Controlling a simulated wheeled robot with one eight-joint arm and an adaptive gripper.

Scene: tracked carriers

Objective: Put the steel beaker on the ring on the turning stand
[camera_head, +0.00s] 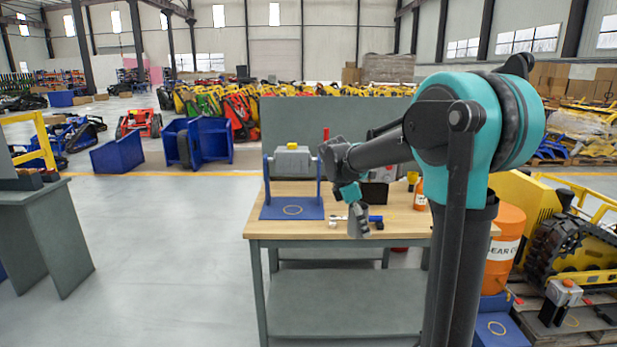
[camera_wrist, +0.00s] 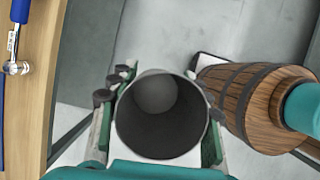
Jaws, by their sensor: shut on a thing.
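My gripper (camera_wrist: 160,84) is shut on the steel beaker (camera_wrist: 160,128). The wrist view looks down into the beaker's round dark mouth, with a finger on either side. In the head view the beaker (camera_head: 359,223) hangs below my gripper (camera_head: 354,203), in front of the workbench tools; its height over the bench is hard to tell. A stand (camera_head: 268,208) with blue uprights, a grey housing and a blue base is on the bench, left of the beaker.
The wooden workbench (camera_head: 285,229) holds a blue-handled tool (camera_head: 375,219) and a dark box (camera_head: 374,193). An orange bottle (camera_head: 420,194) stands further right. Tracked carriers and an orange drum (camera_head: 505,240) are at the right.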

